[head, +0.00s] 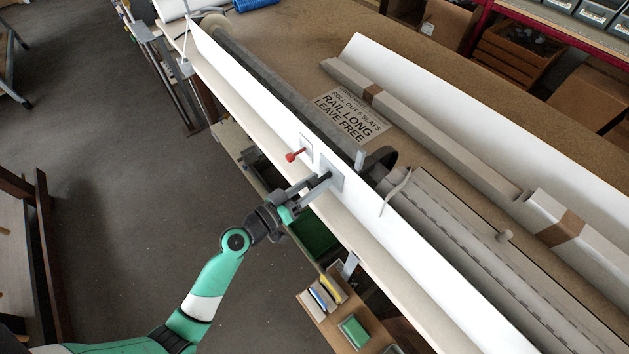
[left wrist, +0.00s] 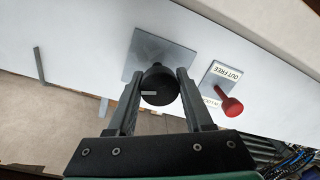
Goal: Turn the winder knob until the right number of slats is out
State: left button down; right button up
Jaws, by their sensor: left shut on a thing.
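The black winder knob (left wrist: 158,88), with a pale mark on its face, sits on a square grey plate (left wrist: 152,52) on the white rail. My left gripper (left wrist: 160,90) is shut on the knob, one finger on each side. In the head view my left gripper (head: 318,185) reaches the rail from the front, and its fingers largely hide the knob. Grey slats (head: 450,225) lie behind the rail, to the right of a dark curved roll end (head: 380,160). How many slats are out is hard to tell. My right gripper is not in view.
A red-knobbed lever (head: 293,156) stands left of the winder, beside a label (left wrist: 228,72) reading "OUT FREE". A card (head: 345,115) on the bench reads "RAIL LONG LEAVE FREE"; its top line concerns rolling out slats. Long cartons (head: 430,130) lie behind. Floor in front is clear.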

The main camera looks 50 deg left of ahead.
pick_arm(q)
jog(key=n, duration=0.3)
jog(key=shift+r+n+p, duration=0.15)
jog(key=shift+n+p, duration=0.15)
jog(key=shift+p, duration=0.1)
jog(key=n, duration=0.3)
jog(key=shift+p, duration=0.4)
jog(key=n+p, duration=0.1)
jog(key=n, duration=0.2)
jog(key=shift+n+h, duration=0.3)
jog(key=shift+n, duration=0.1)
jog(key=shift+n+p, duration=0.4)
jog(key=shift+n, duration=1.4)
jog(key=shift+r, duration=0.1)
jog(key=shift+c, duration=1.6)
grip_release()
jog(key=shift+f, duration=0.2)
